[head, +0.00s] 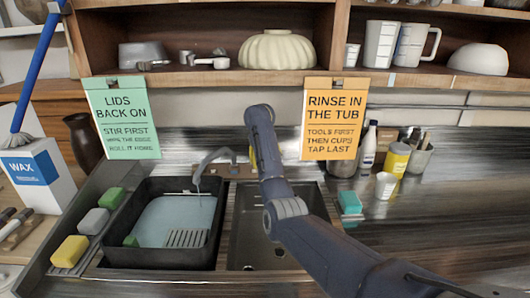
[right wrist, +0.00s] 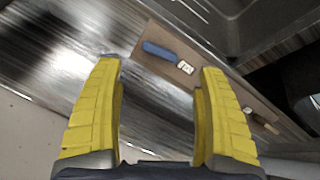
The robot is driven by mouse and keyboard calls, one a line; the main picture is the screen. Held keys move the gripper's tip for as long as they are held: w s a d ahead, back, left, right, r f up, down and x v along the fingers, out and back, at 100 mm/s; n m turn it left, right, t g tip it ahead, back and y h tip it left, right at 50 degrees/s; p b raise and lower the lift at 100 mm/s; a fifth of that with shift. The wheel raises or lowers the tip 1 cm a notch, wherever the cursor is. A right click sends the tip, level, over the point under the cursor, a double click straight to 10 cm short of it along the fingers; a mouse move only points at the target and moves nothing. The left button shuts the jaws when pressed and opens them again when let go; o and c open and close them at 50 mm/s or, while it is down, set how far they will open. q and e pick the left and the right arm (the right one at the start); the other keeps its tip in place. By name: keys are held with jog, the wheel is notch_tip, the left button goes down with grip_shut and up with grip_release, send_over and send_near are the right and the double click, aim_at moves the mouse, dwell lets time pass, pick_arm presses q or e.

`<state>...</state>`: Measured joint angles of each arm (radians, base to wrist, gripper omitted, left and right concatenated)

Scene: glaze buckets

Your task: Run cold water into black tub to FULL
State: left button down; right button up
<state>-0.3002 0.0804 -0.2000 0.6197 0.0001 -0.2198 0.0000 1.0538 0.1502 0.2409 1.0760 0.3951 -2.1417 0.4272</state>
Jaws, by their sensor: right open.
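The black tub (head: 112,245) stands in the left basin in the head view, holding pale blue water (head: 180,215). The grey spout (head: 212,157) hangs over it, and a thin pale streak below its tip looks like running water. A FULL mark cannot be made out. A blue tap handle (right wrist: 158,50) lies on a brown strip (right wrist: 205,75) in the right wrist view, beside a small white label (right wrist: 185,68). My right gripper (right wrist: 160,67) is open and empty, its yellow fingers on either side of the blue handle in the picture; contact cannot be told. My left gripper is out of view.
The right basin (head: 250,245) is empty under my right arm. Several sponges (head: 95,221) line the left edge. Two signs (head: 124,120) (head: 333,120) hang from the shelf. Cups and bottles stand right.

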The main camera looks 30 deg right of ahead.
jog(key=shift+v, duration=2.5)
jog(key=w+d+f+m, duration=0.1)
jog(key=f, duration=0.3)
jog(key=w+d+f+m, duration=0.1)
jog(key=f, duration=0.3)
jog(key=w+d+f+m, duration=0.1)
jog(key=d+f, duration=0.1)
jog(key=f, duration=0.2)
jog(key=shift+w+y, duration=0.25)
jog(key=shift+y, duration=0.15)
jog(key=shift+c, duration=0.3)
